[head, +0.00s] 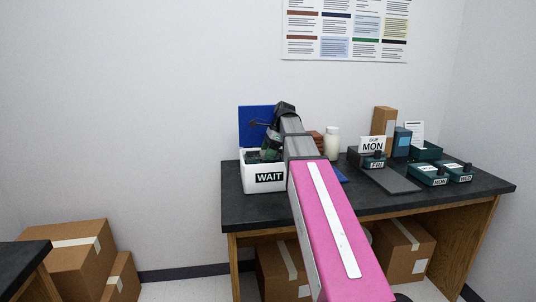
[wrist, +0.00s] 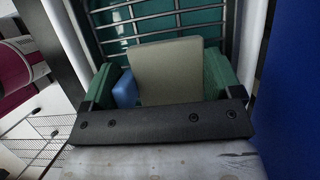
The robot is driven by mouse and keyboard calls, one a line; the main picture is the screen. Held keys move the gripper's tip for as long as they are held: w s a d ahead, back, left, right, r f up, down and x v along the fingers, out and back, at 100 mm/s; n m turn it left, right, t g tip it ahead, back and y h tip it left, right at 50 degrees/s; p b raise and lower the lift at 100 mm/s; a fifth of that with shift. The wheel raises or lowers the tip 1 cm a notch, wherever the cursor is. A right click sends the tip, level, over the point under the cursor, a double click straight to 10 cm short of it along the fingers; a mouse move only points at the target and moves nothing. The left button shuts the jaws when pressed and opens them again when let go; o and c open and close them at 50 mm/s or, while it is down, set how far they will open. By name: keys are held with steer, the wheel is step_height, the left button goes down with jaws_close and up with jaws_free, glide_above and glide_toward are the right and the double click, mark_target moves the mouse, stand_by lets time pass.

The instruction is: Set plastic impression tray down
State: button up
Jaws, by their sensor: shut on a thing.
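My gripper (head: 268,146) reaches over the white box marked WAIT (head: 268,178), with its fingers at or just inside the box's opening. In the wrist view my gripper (wrist: 165,78) has green fingers on both sides of a flat beige piece and a small blue piece; it is shut on this, which I take to be the plastic impression tray (wrist: 166,72). The tray's far part is hidden. I cannot tell whether the held tray touches anything below.
The box's blue lid (head: 256,125) stands up behind it. Cardboard boxes (head: 75,257) lie on the floor.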

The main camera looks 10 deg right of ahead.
steer(key=shift+f, duration=0.4)
steer(key=shift+f, duration=0.1)
steer(key=o, duration=0.8)
steer(key=shift+v, duration=3.9)
